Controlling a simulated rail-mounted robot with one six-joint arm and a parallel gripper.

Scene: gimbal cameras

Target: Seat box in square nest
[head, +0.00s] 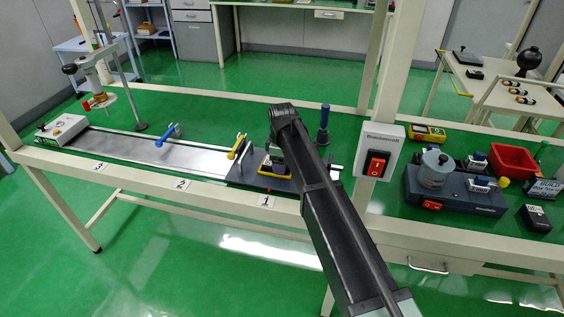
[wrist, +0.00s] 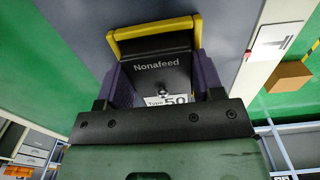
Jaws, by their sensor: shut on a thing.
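My gripper (head: 275,146) is low over the dark plate (head: 238,180) at the station marked 1. In the wrist view its two dark purple fingers (wrist: 163,78) are shut on a black box (wrist: 160,62) labelled "Nonafeed" and "Type 50". A yellow frame (wrist: 155,28) borders the box's far end and also shows low by the gripper in the head view (head: 264,169). I cannot tell whether this frame is the nest or part of the box, nor how deep the box sits. My arm hides part of the plate.
A yellow-handled lever (head: 236,147) stands left of my gripper, and a blue-handled one (head: 166,134) farther left by the metal track (head: 150,150). A dark blue post (head: 323,122) stands behind right. A frame upright carries a switch box (head: 380,150) at right.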

